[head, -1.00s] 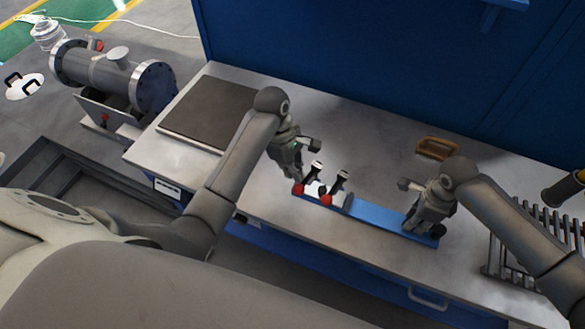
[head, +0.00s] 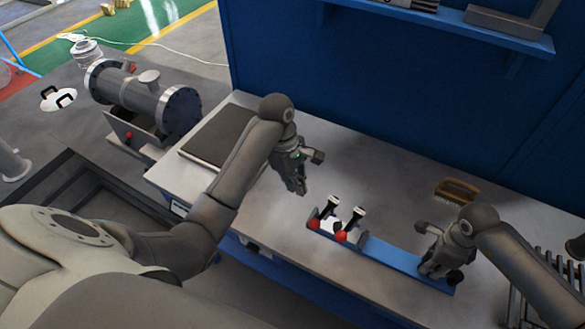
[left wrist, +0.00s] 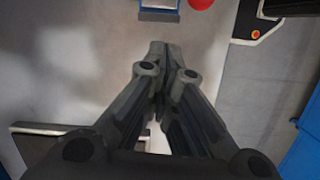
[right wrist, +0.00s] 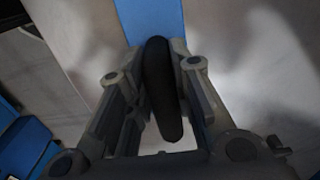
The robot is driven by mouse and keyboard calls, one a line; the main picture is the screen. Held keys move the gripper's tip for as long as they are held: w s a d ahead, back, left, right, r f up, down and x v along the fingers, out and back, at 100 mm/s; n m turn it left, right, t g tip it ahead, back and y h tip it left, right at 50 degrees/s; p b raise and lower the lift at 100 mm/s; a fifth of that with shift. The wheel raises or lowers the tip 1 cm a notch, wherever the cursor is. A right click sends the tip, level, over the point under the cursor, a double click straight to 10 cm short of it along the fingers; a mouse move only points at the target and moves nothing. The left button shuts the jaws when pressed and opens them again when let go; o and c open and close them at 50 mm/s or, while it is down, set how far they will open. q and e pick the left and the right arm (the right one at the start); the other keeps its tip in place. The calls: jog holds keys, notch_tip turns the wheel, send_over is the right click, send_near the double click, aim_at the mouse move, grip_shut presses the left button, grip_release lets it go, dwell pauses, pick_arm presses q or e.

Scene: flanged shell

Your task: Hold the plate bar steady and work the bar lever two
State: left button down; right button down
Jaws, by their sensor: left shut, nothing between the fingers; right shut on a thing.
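The plate bar (head: 392,255) is a long blue bar lying on the grey bench top. At its left end are two levers (head: 330,206) (head: 357,215) with black handles, and two red balls (head: 341,237). My left gripper (head: 303,190) is shut and empty, above the bench just behind and left of the levers. The left wrist view shows its fingers together (left wrist: 157,52), with a red ball (left wrist: 200,3) at the top edge. My right gripper (head: 432,274) is shut on a black handle (right wrist: 160,85) at the bar's right end.
A dark flat plate (head: 218,136) lies on the bench at the left. A brown-handled brush (head: 458,190) lies behind the bar. A metal rack (head: 552,235) stands at the right. A blue panel (head: 400,100) closes the back. The bench between panel and bar is mostly clear.

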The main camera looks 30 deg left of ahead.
pick_arm(q)
jog(key=v, duration=0.6)
jog(key=shift+r, duration=0.1)
pick_arm(e)
jog(key=c, duration=1.2)
grip_release()
